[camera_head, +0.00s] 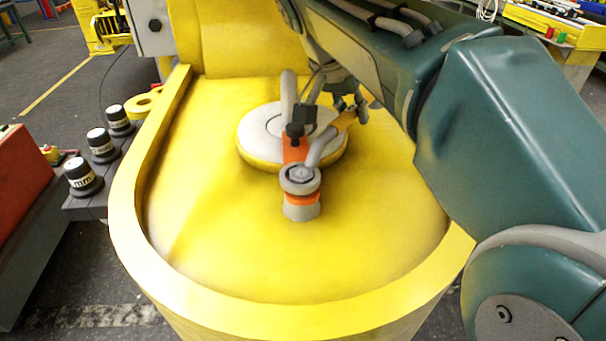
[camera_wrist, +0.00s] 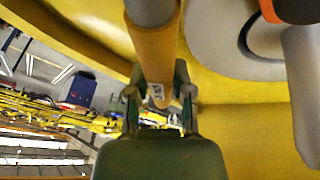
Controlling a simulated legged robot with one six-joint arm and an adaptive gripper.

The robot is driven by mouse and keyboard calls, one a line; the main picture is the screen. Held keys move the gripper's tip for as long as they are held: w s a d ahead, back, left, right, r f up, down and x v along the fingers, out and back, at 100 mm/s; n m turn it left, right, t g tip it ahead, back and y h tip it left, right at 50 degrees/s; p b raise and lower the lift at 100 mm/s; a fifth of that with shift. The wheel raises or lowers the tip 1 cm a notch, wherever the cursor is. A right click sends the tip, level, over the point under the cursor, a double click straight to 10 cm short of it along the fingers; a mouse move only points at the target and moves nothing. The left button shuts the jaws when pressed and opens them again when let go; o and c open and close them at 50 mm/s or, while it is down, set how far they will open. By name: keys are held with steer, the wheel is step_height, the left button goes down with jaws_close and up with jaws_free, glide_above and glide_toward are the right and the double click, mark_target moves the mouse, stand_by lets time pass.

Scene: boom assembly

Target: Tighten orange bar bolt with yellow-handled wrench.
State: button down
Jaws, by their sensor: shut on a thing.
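The wrench's yellow handle (camera_head: 346,120) runs up and right to my gripper (camera_head: 350,103), which is partly hidden by my arm. In the wrist view, my gripper (camera_wrist: 158,95) is shut on the yellow handle (camera_wrist: 157,55), with a finger on each side. The wrench's grey shaft (camera_head: 322,150) slopes down to its grey ring head, which appears to sit around the bolt (camera_head: 300,175). The orange bar (camera_head: 293,151) runs from behind the bolt toward the round disc. An orange band shows below the wrench head, above a grey post (camera_head: 300,212). Exact seating cannot be told.
The yellow platform (camera_head: 230,235) has a raised curved rim (camera_head: 125,220). A grey and yellow disc (camera_head: 250,150) lies behind the bolt. Several black-and-white knobs (camera_head: 101,143) stand left, outside the rim. The platform's front surface is clear.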

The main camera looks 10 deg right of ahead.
steer(key=shift+s+d, duration=0.1)
stand_by(0.3)
steer(key=shift+s+d+m, duration=0.2)
steer(key=shift+m, duration=0.2)
steer(key=shift+s+d+m+g, duration=0.3)
steer(key=shift+d+m, duration=0.05)
steer(key=shift+m, duration=0.05)
stand_by(0.5)
steer(key=shift+s+d+m, duration=0.3)
steer(key=shift+s, duration=0.05)
steer(key=shift+s+d+m+g, duration=0.3)
steer(key=shift+s+m, duration=0.05)
steer(key=shift+m, duration=0.05)
